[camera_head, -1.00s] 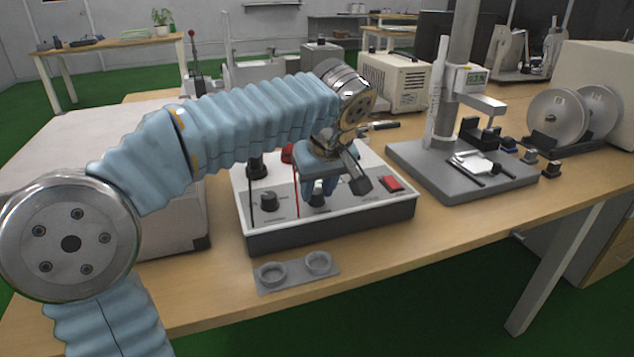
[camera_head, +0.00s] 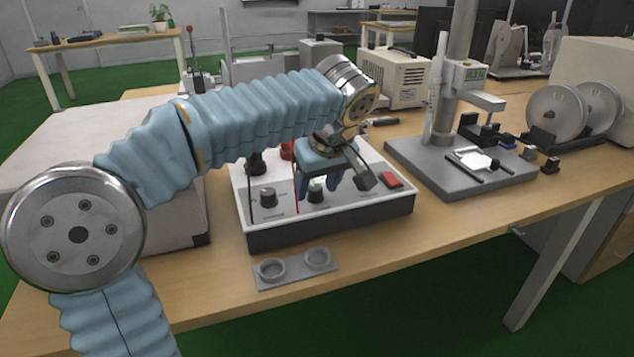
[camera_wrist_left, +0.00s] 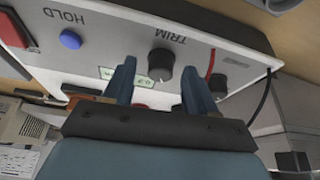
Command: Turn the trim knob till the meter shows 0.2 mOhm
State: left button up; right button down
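In the head view the left gripper (camera_head: 319,186) points down over the panel. The pale green meter display (camera_wrist_left: 108,73) is partly hidden behind one finger, and I cannot read it surely. My right gripper is not in view.
A second dark knob (camera_head: 268,198) and a red switch (camera_head: 391,179) are on the panel. A blue HOLD button (camera_wrist_left: 70,39) is near the trim knob. A grey two-cup holder (camera_head: 296,267) lies in front. A grey stand (camera_head: 470,185) is on the right.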

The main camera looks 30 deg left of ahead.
pick_arm(q)
jog(key=shift+r, duration=0.1)
jog(key=p+v, duration=0.1)
jog(key=v, duration=1.2)
jog(key=shift+s+d+r, duration=0.15)
jog(key=shift+r, duration=0.1)
